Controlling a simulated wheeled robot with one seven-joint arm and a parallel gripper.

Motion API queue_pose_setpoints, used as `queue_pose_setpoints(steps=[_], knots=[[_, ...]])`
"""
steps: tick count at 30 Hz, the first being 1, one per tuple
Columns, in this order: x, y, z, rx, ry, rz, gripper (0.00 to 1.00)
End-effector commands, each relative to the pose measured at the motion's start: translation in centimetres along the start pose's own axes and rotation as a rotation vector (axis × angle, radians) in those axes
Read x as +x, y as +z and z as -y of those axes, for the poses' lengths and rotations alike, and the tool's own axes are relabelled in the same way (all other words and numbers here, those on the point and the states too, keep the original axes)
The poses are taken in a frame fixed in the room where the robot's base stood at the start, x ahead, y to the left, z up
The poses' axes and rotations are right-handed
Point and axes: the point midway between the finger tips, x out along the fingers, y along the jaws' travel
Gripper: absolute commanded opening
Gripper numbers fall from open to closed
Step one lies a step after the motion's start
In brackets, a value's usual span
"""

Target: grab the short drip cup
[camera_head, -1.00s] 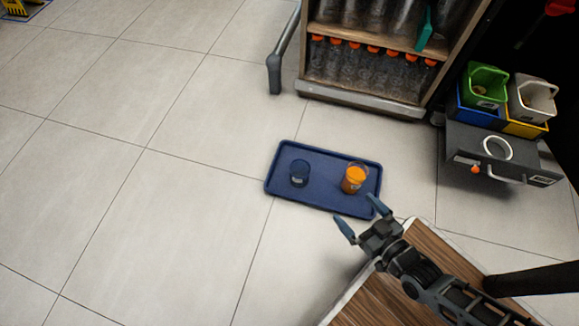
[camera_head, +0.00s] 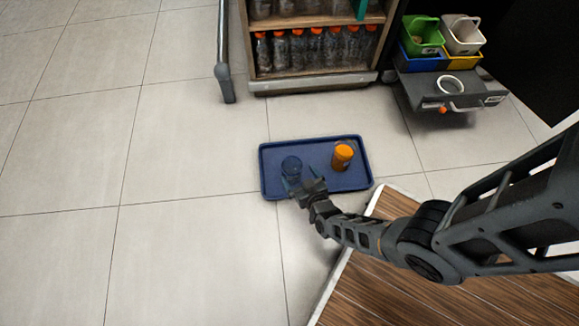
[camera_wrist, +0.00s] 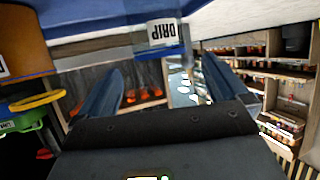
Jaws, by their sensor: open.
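The short drip cup (camera_head: 291,167) is a small clear dark-blue cup on the left half of the blue tray (camera_head: 325,145). In the wrist view its white label reading DRIP (camera_wrist: 162,32), upside down, shows at the top, beyond my fingers. My gripper (camera_head: 299,180) is open, with its fingers at the near side of the cup. In the wrist view the two blue fingers (camera_wrist: 160,82) are apart with nothing held between them. Whether a finger touches the cup I cannot tell.
An orange-filled cup (camera_head: 342,157) stands on the tray's right half. A shelf of orange-capped bottles (camera_head: 314,50) is behind. A grey drawer unit (camera_head: 450,90) with colored bins is at the back right. A wooden surface (camera_head: 420,290) lies below my arm. The floor left is clear.

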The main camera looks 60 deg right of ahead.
Motion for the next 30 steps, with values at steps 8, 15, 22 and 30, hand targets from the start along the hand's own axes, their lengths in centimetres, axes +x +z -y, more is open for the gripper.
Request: queue_pose_setpoints(steps=[8, 15, 22, 30], knots=[[2.7, 0.3, 0.1, 0.002, 0.000, -0.002, 1.00], [5.8, 0.6, 0.1, 0.002, -0.001, -0.003, 1.00], [6.9, 0.3, 0.0, 0.000, -0.001, 0.000, 1.00], [6.9, 0.2, 0.1, 0.000, -0.001, 0.000, 0.93]])
